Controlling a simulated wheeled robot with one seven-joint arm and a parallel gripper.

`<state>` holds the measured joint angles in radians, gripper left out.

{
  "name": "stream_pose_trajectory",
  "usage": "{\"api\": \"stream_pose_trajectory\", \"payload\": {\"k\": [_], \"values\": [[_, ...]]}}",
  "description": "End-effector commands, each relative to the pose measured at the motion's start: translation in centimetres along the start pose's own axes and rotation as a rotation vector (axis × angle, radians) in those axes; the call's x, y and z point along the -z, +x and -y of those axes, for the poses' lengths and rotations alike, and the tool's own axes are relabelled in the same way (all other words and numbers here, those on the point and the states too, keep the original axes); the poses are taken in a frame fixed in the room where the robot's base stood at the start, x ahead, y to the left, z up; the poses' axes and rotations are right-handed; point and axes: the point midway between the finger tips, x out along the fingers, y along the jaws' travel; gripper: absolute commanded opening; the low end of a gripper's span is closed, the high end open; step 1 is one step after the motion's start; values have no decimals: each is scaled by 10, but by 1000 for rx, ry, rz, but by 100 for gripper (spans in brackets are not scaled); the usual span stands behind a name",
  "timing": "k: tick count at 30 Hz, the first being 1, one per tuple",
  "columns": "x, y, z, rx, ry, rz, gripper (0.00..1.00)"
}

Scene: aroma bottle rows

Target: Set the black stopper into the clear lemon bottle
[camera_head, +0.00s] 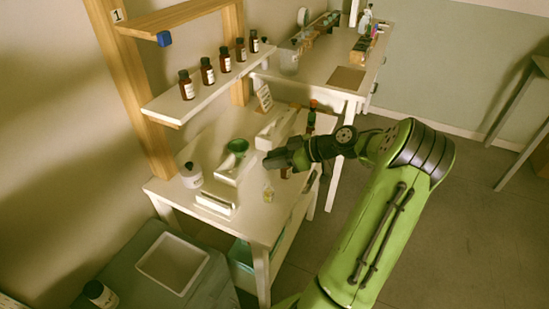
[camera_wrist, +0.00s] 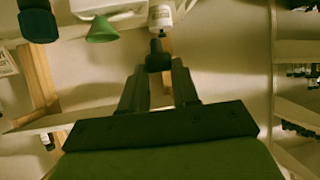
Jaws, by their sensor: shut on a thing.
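My gripper (camera_head: 270,160) reaches in from the right over the white work table, with its fingers pointing left. In the wrist view my gripper (camera_wrist: 158,68) is shut on the black stopper (camera_wrist: 157,57), a small dark piece between the fingertips. In the head view the stopper is too dark and small to tell from the fingers. A small clear bottle with a yellowish tint, seemingly the lemon bottle (camera_head: 268,192), stands on the table just below my fingertips in the picture, apart from them. I cannot make out the lemon bottle in the wrist view.
A green funnel (camera_head: 238,146) and a white bottle with a dark cap (camera_head: 191,176) stand left of my gripper. A white tray (camera_head: 215,204) lies near the table's front. Several brown bottles (camera_head: 225,60) line the shelf above. A brown bottle stands partly hidden behind my gripper.

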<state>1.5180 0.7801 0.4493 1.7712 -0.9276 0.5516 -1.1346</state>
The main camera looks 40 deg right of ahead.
Motion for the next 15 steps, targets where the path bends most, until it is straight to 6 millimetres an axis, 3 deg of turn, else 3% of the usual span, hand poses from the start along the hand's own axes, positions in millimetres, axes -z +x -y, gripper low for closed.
{"api": "stream_pose_trajectory", "payload": {"k": [9, 15], "values": [[-36, 20, 0, 1, 0, -1, 1], [-40, 22, 0, 1, -1, -1, 1]]}}
